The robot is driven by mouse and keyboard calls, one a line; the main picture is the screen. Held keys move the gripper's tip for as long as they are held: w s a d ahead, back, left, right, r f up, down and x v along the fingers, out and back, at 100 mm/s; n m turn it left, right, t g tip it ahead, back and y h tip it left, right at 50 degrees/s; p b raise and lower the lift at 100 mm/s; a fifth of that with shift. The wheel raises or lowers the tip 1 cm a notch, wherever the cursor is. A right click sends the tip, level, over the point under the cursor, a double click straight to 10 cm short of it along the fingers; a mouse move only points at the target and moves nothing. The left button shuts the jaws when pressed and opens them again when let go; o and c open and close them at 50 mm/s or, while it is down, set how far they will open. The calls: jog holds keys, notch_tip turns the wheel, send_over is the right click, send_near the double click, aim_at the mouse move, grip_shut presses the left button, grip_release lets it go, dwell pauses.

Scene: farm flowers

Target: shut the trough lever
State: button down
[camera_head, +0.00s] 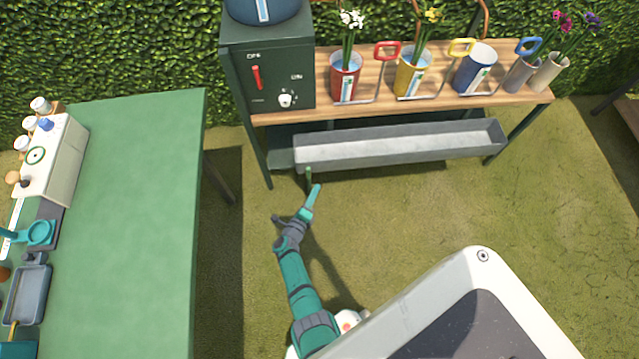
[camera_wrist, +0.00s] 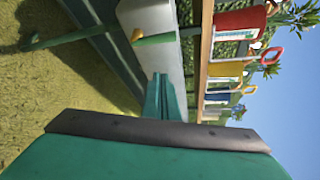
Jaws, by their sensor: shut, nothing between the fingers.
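The trough (camera_head: 405,145) is a long grey tray with a pale inside, hung below the wooden shelf. A short green lever (camera_head: 308,178) hangs down at its front left. In the wrist view, a green bar with an orange tip, which looks like the lever (camera_wrist: 158,38), crosses in front of the trough (camera_wrist: 150,14). My gripper (camera_head: 316,187) is shut and empty, its teal fingertips just right of the lever in the head view. In the wrist view its closed fingers (camera_wrist: 162,78) point toward the trough, with a gap to the bar. Contact cannot be told from the head view.
The wooden shelf (camera_head: 445,90) carries several flower pots and a dark green dispenser box (camera_head: 270,75). A green table (camera_head: 140,220) stands at the left. Open grass (camera_head: 420,215) lies before the trough.

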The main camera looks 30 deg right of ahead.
jog(key=shift+f+v, duration=0.15)
jog(key=shift+v, duration=0.8)
jog(key=shift+f+v, duration=0.2)
jog(key=shift+v, duration=0.75)
jog(key=s+a+r+n+t+y, duration=0.2)
jog(key=s+a+r+n+y, duration=0.2)
jog(key=s+a+r+n, duration=0.3)
jog(key=s+a+r+n+t+y, duration=0.2)
jog(key=s+a+r+n+y, duration=0.2)
jog(key=s+a+r+n, duration=0.4)
jog(key=s+a+r+n+t+y, duration=0.2)
jog(key=s+a+r+n+y, duration=0.3)
jog(key=s+r+n, duration=0.8)
jog(key=a+r+n, duration=0.3)
jog(key=r+n, duration=0.1)
jog(key=r, duration=0.4)
jog(key=shift+s+r+n, duration=0.3)
jog(key=shift+r+n, duration=0.1)
